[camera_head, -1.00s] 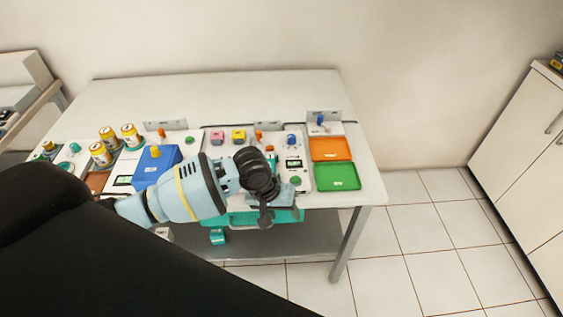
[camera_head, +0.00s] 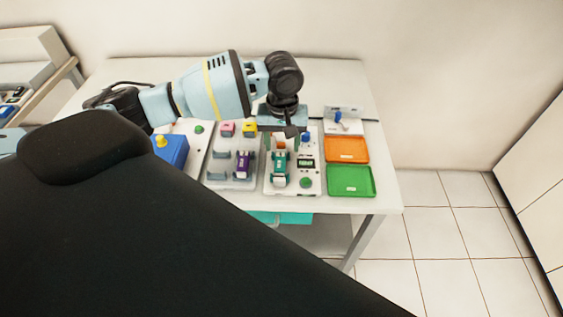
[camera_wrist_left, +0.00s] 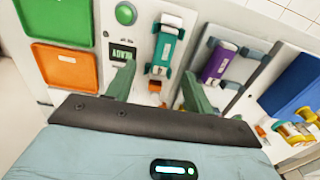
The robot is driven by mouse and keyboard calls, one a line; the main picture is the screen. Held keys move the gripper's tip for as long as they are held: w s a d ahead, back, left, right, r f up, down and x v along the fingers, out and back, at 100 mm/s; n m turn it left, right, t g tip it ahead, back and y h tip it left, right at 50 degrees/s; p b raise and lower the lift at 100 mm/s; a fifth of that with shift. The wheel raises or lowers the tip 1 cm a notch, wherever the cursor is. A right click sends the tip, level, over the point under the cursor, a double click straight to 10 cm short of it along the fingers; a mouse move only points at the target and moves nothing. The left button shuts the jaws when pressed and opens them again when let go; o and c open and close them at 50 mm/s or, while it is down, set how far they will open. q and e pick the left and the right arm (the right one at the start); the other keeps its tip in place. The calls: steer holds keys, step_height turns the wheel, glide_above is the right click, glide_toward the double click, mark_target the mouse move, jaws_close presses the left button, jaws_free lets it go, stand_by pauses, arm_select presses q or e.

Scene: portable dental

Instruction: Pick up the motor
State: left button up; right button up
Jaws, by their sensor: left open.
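Two motor-like parts stand on the work table; I cannot tell which one the task means. The teal one (camera_head: 279,167) sits in the white station at the middle right, and also shows in the left wrist view (camera_wrist_left: 164,50). The purple one (camera_head: 243,164) lies in a grey holder to its left, and also shows in the left wrist view (camera_wrist_left: 217,62). My left gripper (camera_head: 290,133) is over the back of the teal part's station. In the left wrist view, its open, empty fingers (camera_wrist_left: 160,88) point toward the teal part, apart from it. My right gripper is not in view.
Orange (camera_head: 347,150) and green (camera_head: 351,181) trays lie at the table's right. A station with a green button (camera_head: 306,182) and display is beside the teal part. A blue box (camera_head: 172,152) stands at the left.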

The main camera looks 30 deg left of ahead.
mark_target(280, 161)
arm_select(q)
steer(key=shift+f, duration=0.55)
steer(key=shift+a+f, duration=0.1)
steer(key=f, duration=0.5)
steer(key=shift+s+a, duration=0.1)
steer(key=shift+a, duration=0.1)
steer(key=c, duration=1.1)
steer(key=shift+r, duration=0.1)
